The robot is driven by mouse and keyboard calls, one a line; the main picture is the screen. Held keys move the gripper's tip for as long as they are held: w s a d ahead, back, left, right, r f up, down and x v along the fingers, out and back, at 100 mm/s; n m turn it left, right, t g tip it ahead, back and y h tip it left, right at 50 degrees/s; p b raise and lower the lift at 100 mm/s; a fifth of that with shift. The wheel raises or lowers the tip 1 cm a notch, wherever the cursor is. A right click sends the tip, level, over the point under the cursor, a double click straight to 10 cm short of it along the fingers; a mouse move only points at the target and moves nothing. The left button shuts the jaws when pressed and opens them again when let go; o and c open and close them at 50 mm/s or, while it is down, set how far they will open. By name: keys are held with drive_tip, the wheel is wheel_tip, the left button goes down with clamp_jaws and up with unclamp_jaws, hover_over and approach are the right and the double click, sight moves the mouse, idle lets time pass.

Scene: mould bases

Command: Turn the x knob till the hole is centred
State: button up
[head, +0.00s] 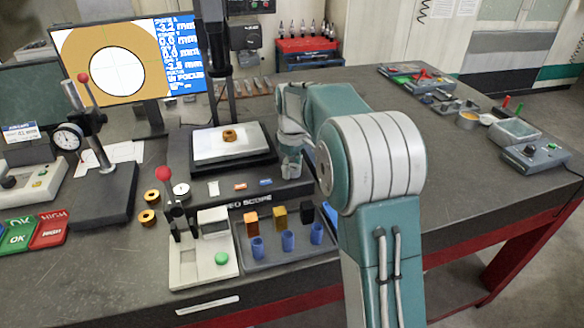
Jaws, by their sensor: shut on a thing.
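The monitor (70,62) shows an orange field with a large white round hole (117,72) and thin crosshair lines over it. A brass ring-shaped part (230,135) lies on the white plate of the scope stage (205,149). My gripper (291,172) points down at the right side of the stage, shut on the x knob. The knob itself is hidden behind the fingers and arm.
A tray (290,258) with coloured blocks and blue cups stands in front of the scope. A dial gauge stand (108,190) and brass rings (148,217) are at left. The bench right of my arm is mostly clear, with tools farther back.

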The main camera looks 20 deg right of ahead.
sight(292, 167)
drive_tip(key=shift+s+f, duration=0.1)
drive_tip(key=shift+f, duration=0.1)
drive_tip(key=o, duration=1.1)
drive_tip(key=shift+o, duration=0.2)
drive_tip(key=shift+r, duration=0.1)
wheel_tip(292, 167, up, 12)
